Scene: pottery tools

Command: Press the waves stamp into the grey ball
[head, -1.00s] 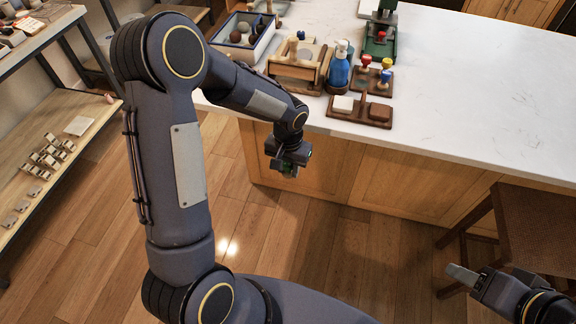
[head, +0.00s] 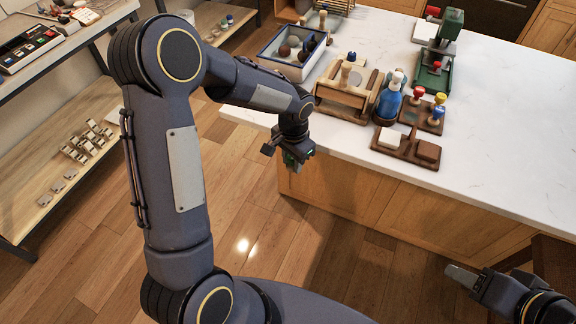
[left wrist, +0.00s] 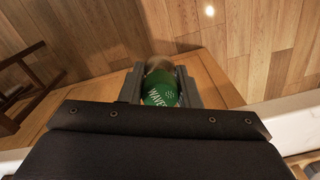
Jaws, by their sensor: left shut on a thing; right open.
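My left gripper (head: 292,160) hangs just off the front edge of the white counter, over the floor. It is shut on the waves stamp (left wrist: 160,90), whose green top with the word WAVES shows between the fingers in the left wrist view; a bit of green also shows in the head view. The grey ball (head: 295,42) appears to be the pale one among darker balls in the blue-and-white tray (head: 270,50) at the counter's back left, apart from the gripper. My right gripper (head: 460,276) is at the lower right, away from the counter, open and empty.
Along the counter's left part stand a wooden press frame (head: 335,103), a blue bottle (head: 387,106), a rack with red, yellow and blue stamps (head: 422,117), a tray with pads (head: 395,152) and a green press (head: 447,50). The counter's right side is clear.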

